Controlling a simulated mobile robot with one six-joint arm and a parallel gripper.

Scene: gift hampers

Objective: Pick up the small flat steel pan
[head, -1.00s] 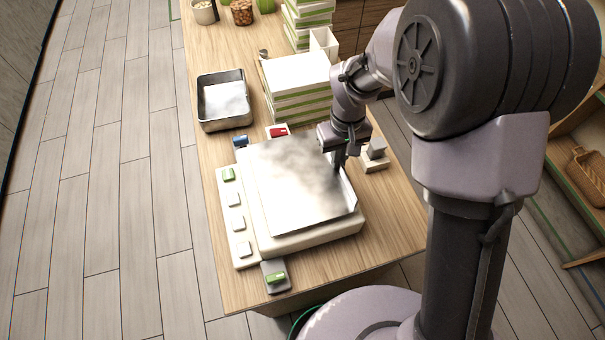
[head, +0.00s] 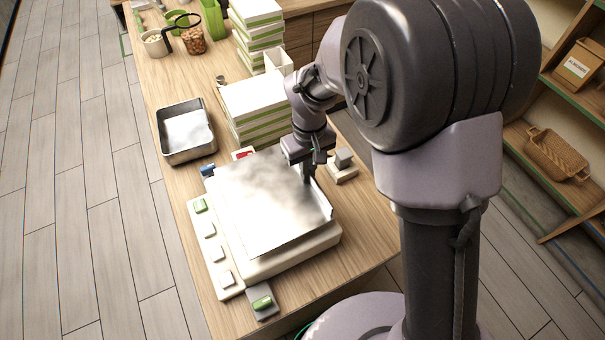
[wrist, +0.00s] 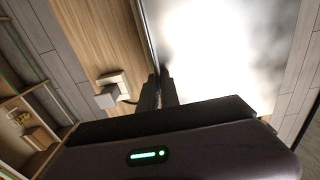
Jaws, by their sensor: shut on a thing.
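The small flat steel pan (head: 262,195) is a shiny, cloudy-looking sheet with a low upturned rim on its right side. It lies over the white scale (head: 292,262); I cannot tell whether it touches it everywhere. My gripper (head: 307,181) points down at the pan's right edge and is shut on its rim. In the wrist view the gripper's fingers (wrist: 159,90) close on the edge of the pan, whose bright surface (wrist: 215,50) fills the right side. The grip itself is partly hidden by the fingers.
A deeper steel tray (head: 163,143) stands at the back left. Stacked white-and-green boxes (head: 262,104) stand behind the scale. A small block on a stand (head: 343,165) is close to the right of my gripper. A grey pad with a green button (head: 262,303) lies at the front.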

